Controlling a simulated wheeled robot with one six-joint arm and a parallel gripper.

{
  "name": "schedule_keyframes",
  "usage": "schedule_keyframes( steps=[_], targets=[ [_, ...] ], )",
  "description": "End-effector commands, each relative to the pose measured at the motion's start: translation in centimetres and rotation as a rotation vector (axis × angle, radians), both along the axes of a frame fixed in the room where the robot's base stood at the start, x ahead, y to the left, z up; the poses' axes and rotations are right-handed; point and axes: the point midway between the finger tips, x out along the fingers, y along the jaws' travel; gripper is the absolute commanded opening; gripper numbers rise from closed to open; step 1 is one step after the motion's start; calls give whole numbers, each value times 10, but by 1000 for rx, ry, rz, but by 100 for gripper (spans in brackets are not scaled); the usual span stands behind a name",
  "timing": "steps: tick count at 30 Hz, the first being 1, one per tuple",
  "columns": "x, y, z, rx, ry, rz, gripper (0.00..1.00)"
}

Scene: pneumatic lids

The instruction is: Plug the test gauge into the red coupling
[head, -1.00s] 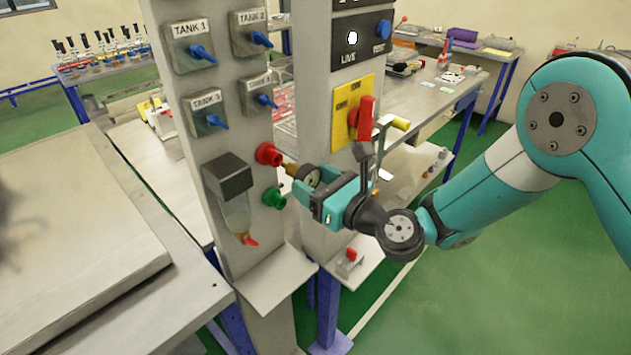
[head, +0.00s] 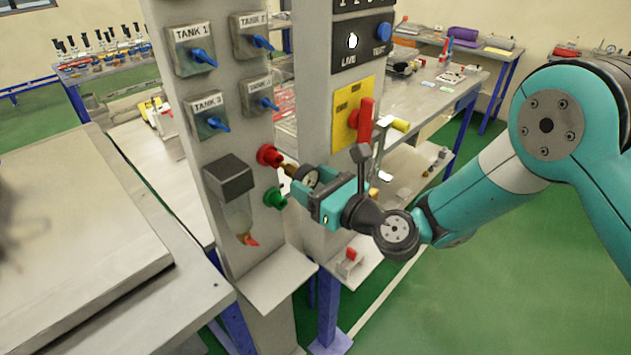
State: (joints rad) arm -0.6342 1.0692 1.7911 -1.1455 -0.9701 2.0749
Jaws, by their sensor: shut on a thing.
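The red coupling (head: 268,156) sticks out of the right side of the grey panel post, above the green coupling (head: 274,197). The test gauge (head: 305,177) has a dark round body, a pale dial and a brass stem pointing left at the red coupling. The stem's tip is at or very close to the coupling's mouth; I cannot tell whether it is inside. My gripper (head: 318,192), with teal fingers, is shut on the gauge and partly hides it.
A yellow plate with a red lever (head: 364,122) is on the post behind my gripper. A clear bowl with a dark top (head: 233,195) hangs on the panel left of the couplings. A small shelf (head: 277,280) juts out below. Blue-handled tank valves (head: 205,55) sit above.

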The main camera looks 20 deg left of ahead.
Motion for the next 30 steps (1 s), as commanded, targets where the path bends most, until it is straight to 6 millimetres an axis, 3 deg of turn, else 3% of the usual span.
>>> schedule_keyframes(
  steps=[30],
  targets=[
    [8,19,1,1,0,1,33]
  ],
)
